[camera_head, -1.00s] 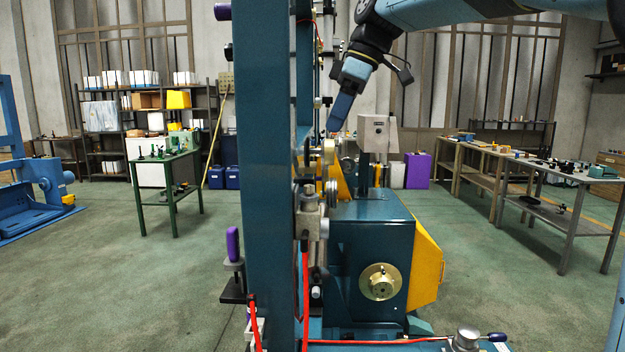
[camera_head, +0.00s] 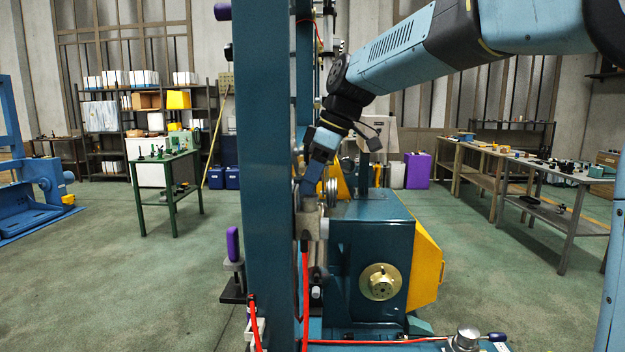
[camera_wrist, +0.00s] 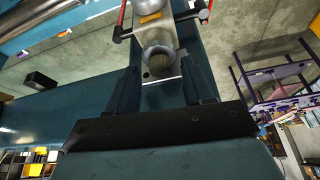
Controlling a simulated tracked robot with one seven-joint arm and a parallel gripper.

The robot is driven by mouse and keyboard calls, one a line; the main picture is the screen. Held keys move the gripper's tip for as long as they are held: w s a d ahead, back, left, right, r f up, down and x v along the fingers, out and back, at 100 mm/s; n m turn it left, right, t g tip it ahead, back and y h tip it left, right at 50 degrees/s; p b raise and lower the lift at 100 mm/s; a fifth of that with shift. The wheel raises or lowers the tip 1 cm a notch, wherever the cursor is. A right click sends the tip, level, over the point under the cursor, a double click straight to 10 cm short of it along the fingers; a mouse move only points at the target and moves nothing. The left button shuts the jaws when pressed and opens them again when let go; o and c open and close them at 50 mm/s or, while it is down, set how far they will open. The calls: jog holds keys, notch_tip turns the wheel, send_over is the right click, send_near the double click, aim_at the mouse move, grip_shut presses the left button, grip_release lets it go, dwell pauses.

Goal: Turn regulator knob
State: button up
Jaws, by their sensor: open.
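The regulator (camera_head: 314,228) is a small silver-grey unit on the blue upright (camera_head: 262,170), with a red hose running down from it. In the wrist view its pale body (camera_wrist: 152,36) carries an orange label, and its round grey knob (camera_wrist: 158,62) faces the camera. My gripper (camera_wrist: 161,82) is open. Its two dark fingers lie to the left and right of the knob in that view; I cannot tell whether they touch it. In the head view my gripper (camera_head: 309,192) points down just above the regulator, and the knob cannot be made out there.
A teal machine cabinet (camera_head: 362,245) with a brass hub and yellow guard (camera_head: 426,262) stands right of the upright. Red hoses (camera_head: 305,290) hang below the regulator. A purple-handled clamp (camera_head: 233,245) is on the left.

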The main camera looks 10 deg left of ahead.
jog(key=shift+a+f, duration=0.1)
jog(key=shift+f, duration=0.05)
grip_shut()
dwell(0.5)
